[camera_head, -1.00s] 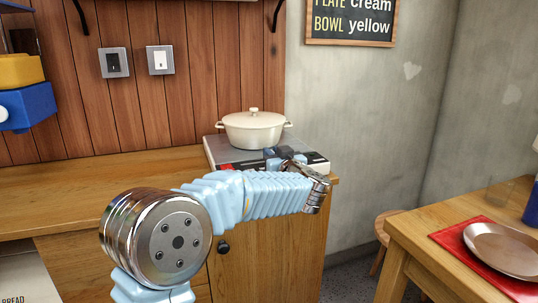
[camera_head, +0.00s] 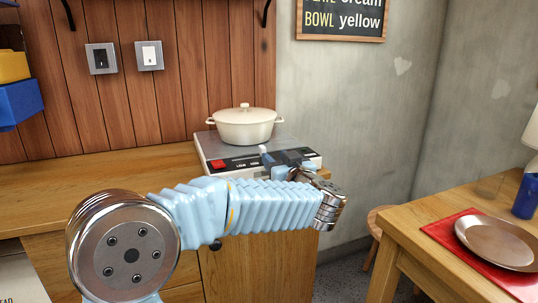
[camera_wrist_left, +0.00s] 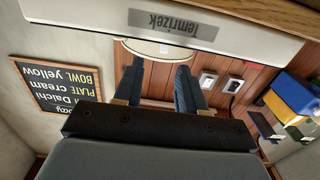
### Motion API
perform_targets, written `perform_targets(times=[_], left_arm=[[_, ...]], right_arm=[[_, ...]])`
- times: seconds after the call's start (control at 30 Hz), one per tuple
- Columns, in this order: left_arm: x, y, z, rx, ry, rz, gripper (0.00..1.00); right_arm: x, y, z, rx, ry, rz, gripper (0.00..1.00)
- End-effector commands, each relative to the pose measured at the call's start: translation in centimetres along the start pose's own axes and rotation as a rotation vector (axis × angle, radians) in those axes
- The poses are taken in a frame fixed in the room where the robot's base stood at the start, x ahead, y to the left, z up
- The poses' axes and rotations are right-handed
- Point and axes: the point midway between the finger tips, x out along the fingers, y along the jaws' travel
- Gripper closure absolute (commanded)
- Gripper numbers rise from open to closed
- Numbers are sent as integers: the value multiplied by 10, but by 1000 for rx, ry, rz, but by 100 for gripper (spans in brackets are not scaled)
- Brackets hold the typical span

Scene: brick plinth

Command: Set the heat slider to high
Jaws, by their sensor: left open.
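The heat slider is on the front panel of a white cooker (camera_head: 205,150), and I cannot make out its knob. The dark panel strip shows a red switch (camera_head: 218,164) at its left and small white lettering beside it. My left gripper (camera_head: 277,158) is at the right part of this panel and covers it. In the left wrist view my left gripper (camera_wrist_left: 160,66) is open, with two dark blue fingers apart and nothing visible between them. The cooker's pale front with a name label (camera_wrist_left: 175,24) shows upside down there. I cannot tell whether a finger touches the panel. My right gripper is not in view.
A cream lidded pot (camera_head: 243,125) stands on the cooker. The wooden counter (camera_head: 100,190) is clear to the left. A wooden table (camera_head: 410,240) with a red mat (camera_head: 440,233) and copper-coloured plate (camera_head: 490,240) stands at the right. Two wall switches (camera_head: 149,55) are behind.

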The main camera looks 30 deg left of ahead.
Motion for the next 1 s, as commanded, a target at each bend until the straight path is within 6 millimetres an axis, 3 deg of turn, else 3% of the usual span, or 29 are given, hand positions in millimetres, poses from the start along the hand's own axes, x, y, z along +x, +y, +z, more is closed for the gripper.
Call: perform_targets(times=[0.1, 0.33, 0.87, 1.0], left_arm=[[-28, 1, 1, -1, 0, 3, 60], [-58, 0, 0, -1, 0, 1, 60], [-62, 0, 0, 0, 0, 0, 60], [-58, 15, 18, 20, 11, 47, 60]], right_arm=[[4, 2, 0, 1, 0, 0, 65], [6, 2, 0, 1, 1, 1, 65], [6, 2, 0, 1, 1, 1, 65], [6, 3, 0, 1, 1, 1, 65]])
